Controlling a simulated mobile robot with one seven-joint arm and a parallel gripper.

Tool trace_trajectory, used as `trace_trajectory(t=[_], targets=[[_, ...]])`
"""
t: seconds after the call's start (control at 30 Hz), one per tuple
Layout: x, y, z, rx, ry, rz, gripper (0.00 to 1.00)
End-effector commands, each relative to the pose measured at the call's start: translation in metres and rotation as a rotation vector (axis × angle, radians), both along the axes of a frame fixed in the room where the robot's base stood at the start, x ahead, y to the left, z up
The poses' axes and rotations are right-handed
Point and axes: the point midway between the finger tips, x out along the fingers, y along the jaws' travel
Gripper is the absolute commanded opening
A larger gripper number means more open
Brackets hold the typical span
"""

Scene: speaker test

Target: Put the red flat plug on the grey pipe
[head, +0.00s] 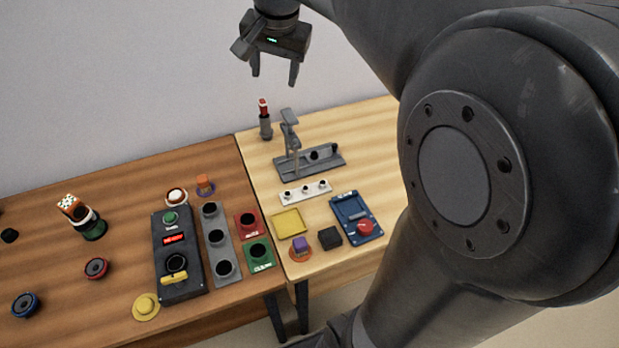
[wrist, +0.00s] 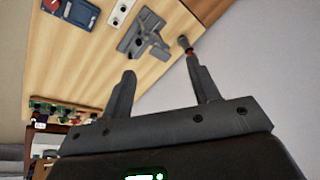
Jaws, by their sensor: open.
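The red flat plug (head: 263,105) is upright at the top of the grey pipe (head: 265,128), at the far left corner of the light wooden table. Both also show in the wrist view, the pipe (wrist: 183,42) near the table edge and the red plug (wrist: 189,52) just beside my right fingertip in the picture. I cannot tell how deep the plug sits in the pipe. My gripper (head: 274,76) is open and empty, above the plug and apart from it in the head view. Its fingers also show in the wrist view (wrist: 160,68).
A grey stand with an upright arm (head: 308,162) is close to the pipe. A white strip (head: 305,192), yellow tray (head: 288,223) and blue panel (head: 357,217) lie nearer. The brown table (head: 60,262) holds a black button panel (head: 178,290). A wall rises behind.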

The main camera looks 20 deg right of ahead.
Motion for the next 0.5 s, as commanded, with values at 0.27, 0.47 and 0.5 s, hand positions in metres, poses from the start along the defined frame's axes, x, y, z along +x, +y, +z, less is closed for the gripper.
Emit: trace_trajectory(t=[0.27,0.47,0.5], targets=[[-0.102,0.009,-0.02,-0.096,-0.091,0.258,0.56],[-0.165,0.013,-0.052,-0.178,-0.146,0.432,0.56],[-0.175,0.014,-0.058,-0.192,-0.155,0.461,0.56]])
